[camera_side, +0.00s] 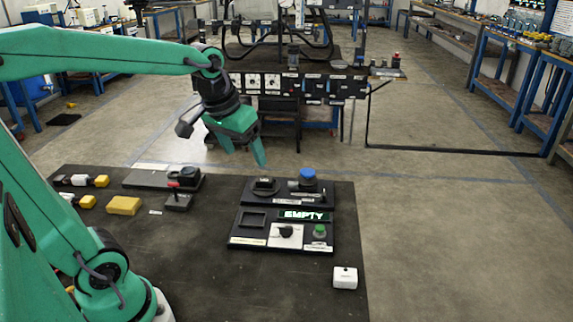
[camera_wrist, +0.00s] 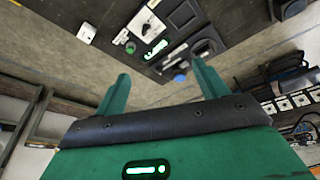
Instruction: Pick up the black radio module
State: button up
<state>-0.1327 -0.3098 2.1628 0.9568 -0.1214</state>
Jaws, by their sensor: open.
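A small black block with a pale marking, which looks like the radio module (camera_side: 265,184), sits on a round dark base at the back left of the black panel. A dark block at about that place shows in the wrist view (camera_wrist: 204,46), beyond the right finger. I cannot read a label that confirms it. My gripper (camera_side: 246,157) is open and empty, above and behind the panel in the side view. In the wrist view, its two green fingers (camera_wrist: 160,78) are spread apart with nothing between them.
The panel holds a blue cap (camera_side: 307,174), a lit EMPTY display (camera_side: 305,216), a green button (camera_side: 320,231) and a square recess (camera_side: 253,219). A white box (camera_side: 345,277) lies front right. A yellow block (camera_side: 123,206) and a grey slab (camera_side: 148,180) lie left.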

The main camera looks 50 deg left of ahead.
jog(key=w+a+f+n+g, duration=0.25)
jog(key=w+a+f, duration=0.25)
jog(key=w+a, duration=0.4)
jog(key=n+g, duration=0.1)
jog(key=n, duration=0.2)
send_near(264, 180)
jog(key=shift+f+h, duration=0.15)
jog(key=shift+h, duration=0.15)
jog(key=shift+w+a+f+n, duration=0.15)
jog(key=shift+a+f+n, duration=0.05)
jog(key=shift+f+n, duration=0.05)
jog(key=shift+f, duration=0.15)
jog(key=shift+f, duration=1.2)
jog(key=shift+f, duration=0.1)
jog(key=shift+f, duration=2.45)
jog(key=shift+w, duration=0.1)
jog(key=c, duration=1.1)
